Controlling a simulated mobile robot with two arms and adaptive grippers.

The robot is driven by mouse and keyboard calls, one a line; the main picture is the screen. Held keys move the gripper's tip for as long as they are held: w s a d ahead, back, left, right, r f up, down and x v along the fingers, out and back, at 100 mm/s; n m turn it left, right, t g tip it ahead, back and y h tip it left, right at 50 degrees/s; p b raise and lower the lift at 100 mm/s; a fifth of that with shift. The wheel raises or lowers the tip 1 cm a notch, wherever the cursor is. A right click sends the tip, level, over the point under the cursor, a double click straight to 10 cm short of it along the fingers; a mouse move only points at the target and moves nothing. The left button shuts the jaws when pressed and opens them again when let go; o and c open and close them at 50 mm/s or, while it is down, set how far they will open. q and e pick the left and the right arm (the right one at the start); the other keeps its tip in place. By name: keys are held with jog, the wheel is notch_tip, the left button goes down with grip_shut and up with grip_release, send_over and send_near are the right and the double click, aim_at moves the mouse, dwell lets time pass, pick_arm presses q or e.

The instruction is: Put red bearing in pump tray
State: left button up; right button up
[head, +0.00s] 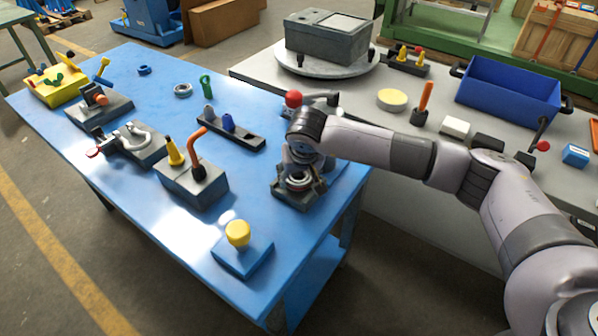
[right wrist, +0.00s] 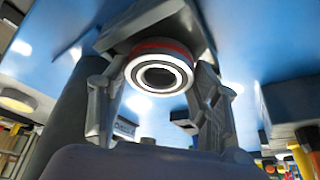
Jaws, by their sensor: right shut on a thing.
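The red bearing (right wrist: 160,56), a pale ring with a red band and a dark hole, sits between the two fingers of my right gripper (right wrist: 157,72) in the right wrist view. The gripper is shut on it. In the head view my right gripper (head: 299,172) is low over a dark square fixture (head: 296,200) near the blue table's right edge. The fixture also shows close to the bearing in the right wrist view (right wrist: 150,20); I cannot tell whether they touch. No tray is clearly recognisable as the pump tray. My left gripper is not in view.
A block with yellow and orange handles (head: 192,187) and a dark peg rack (head: 232,134) stand left of my gripper. A yellow-knobbed blue block (head: 240,250) is in front. A blue bin (head: 508,92) stands on the grey bench behind my arm.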

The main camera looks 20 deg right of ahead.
jog(key=shift+f, duration=0.3)
jog(key=o, duration=1.6)
jog(key=shift+r, duration=0.25)
jog(key=b+v, duration=0.2)
jog(key=v, duration=0.9)
jog(key=shift+s+r, duration=0.25)
jog(key=shift+r, duration=0.05)
jog(key=shift+s+f, duration=0.1)
